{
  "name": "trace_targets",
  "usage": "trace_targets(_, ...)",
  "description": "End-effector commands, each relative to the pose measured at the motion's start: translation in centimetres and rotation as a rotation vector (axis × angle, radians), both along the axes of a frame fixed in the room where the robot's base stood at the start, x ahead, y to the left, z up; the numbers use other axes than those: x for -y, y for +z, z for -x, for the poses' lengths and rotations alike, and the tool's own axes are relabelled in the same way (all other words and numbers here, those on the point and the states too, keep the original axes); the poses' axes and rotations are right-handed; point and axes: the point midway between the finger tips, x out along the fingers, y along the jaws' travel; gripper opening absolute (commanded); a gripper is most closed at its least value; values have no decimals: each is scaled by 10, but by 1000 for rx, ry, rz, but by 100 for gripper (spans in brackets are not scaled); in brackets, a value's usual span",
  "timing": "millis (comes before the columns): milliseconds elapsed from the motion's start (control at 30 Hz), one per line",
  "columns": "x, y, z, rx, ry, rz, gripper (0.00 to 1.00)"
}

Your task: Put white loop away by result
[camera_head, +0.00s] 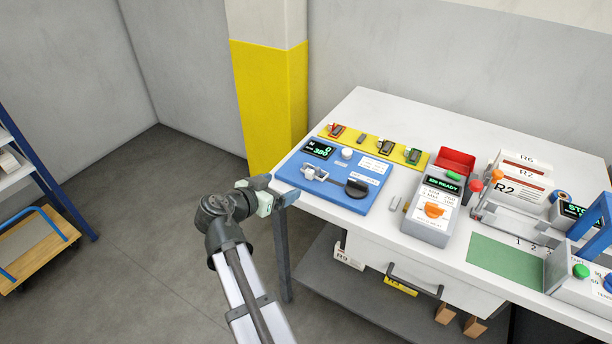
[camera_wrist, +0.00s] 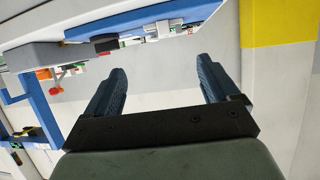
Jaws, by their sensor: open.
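I cannot make out a white loop for certain. A blue test board (camera_head: 335,178) lies at the left end of the white table, with a lit display (camera_head: 319,149) reading about "N 0 380". It carries a white knob (camera_head: 347,153), a small pale metal fixture (camera_head: 314,173) and a black round pad (camera_head: 357,188). Behind it, a yellow strip (camera_head: 372,142) holds several small coloured holders. My gripper (camera_head: 277,191) is beside the table's left corner, left of the board. In the wrist view, its two dark fingers (camera_wrist: 161,75) are apart with nothing between them.
A grey "READY" machine (camera_head: 432,212) with an orange knob stands right of the board, a red bin (camera_head: 455,163) behind it. A green mat (camera_head: 503,261), "R2" box (camera_head: 520,188) and blue-framed press (camera_head: 590,245) are further right. A yellow-banded pillar (camera_head: 270,105) stands behind my gripper.

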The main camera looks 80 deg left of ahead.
Motion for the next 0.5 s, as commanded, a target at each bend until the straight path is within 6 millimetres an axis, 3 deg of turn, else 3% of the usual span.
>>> trace_targets(133, 0, 0, 0, 0, 0, 0, 100)
trace_targets(367, 0, 0, -3, 0, -4, -1, 100)
trace_targets(500, 0, 3, -30, -1, -38, -4, 100)
